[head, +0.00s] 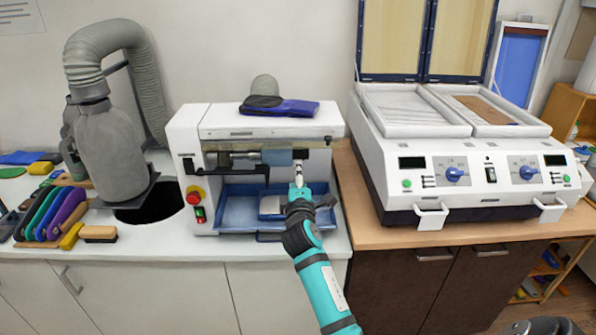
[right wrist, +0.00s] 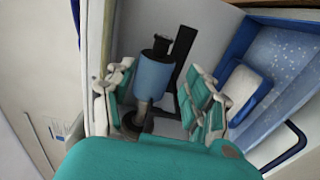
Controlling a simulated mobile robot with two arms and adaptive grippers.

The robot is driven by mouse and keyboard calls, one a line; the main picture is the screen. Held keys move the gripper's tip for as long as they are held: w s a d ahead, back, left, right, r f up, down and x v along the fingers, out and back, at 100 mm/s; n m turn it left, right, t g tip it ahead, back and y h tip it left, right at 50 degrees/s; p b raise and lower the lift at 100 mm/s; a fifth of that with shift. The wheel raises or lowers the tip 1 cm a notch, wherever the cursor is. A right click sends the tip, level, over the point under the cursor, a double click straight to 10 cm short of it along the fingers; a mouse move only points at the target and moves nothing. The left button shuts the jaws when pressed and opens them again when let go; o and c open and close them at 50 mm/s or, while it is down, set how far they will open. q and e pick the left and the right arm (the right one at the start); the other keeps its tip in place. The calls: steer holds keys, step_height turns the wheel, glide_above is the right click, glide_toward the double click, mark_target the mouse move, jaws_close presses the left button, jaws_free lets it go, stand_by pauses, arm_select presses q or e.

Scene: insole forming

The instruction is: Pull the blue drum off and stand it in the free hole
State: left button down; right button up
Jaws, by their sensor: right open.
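The blue drum (head: 277,157) sits on the horizontal shaft (head: 246,159) inside the white machine. In the right wrist view the blue drum (right wrist: 153,74) shows between the two fingers of my right gripper (right wrist: 160,98), which is open. Visible gaps separate both fingers from the drum. In the head view my right gripper (head: 298,187) is at the machine's front opening, just below and right of the drum. I cannot make out a hole clearly meant for the drum; a large dark round opening (head: 150,206) shows in the white counter. My left gripper is not in view.
A blue tray (head: 236,212) lies under the shaft. A red button (head: 194,197) is on the machine's left front. A white press (head: 462,165) stands right.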

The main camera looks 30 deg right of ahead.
mark_target(297, 156)
steer(key=b+x, duration=0.3)
steer(key=x, duration=0.6)
steer(key=shift+w+f+b, duration=0.1)
steer(key=shift+w+b, duration=0.05)
steer(key=shift+b, duration=0.25)
steer(key=shift+x, duration=0.85)
steer(key=shift+o, duration=0.5)
